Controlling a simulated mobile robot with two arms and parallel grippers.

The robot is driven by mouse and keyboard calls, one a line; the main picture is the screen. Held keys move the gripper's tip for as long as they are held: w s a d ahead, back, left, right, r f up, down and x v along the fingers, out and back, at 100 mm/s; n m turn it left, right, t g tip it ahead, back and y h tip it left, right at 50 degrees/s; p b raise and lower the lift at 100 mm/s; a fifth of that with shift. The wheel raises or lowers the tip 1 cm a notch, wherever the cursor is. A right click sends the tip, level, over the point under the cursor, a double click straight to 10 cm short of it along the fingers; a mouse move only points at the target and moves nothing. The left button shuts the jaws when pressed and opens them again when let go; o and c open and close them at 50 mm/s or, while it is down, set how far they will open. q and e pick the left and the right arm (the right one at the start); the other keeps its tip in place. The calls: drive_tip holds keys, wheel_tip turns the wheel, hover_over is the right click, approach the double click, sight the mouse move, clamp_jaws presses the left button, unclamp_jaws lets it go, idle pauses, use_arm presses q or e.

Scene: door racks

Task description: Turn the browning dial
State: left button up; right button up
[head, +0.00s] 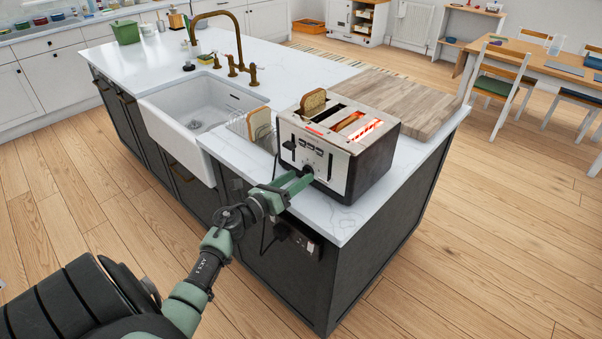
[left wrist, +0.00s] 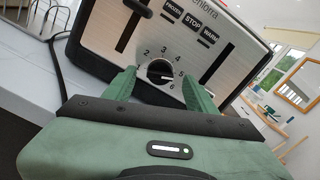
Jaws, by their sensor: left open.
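The toaster (head: 341,146) stands on the white island top, its steel front with levers and buttons facing my left arm. A slice of bread stands in one slot, and other slots glow red. The browning dial (left wrist: 160,72) is a round black knob with numbers around it, low on the toaster's front in the left wrist view. My left gripper (head: 303,178) is open at the dial. In the left wrist view its two green fingers (left wrist: 160,86) stand on either side of the dial; whether they touch it I cannot tell. My right gripper is not in view.
A wire rack with bread (head: 259,124) stands left of the toaster, beside the white sink (head: 190,116). A wooden board (head: 403,101) lies behind the toaster. A black cord (left wrist: 57,52) hangs near the toaster's side. The floor around the island is clear.

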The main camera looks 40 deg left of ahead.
use_arm(q)
drive_tip(key=shift+w+d, duration=0.15)
drive_tip(key=shift+w, duration=0.9)
clamp_jaws()
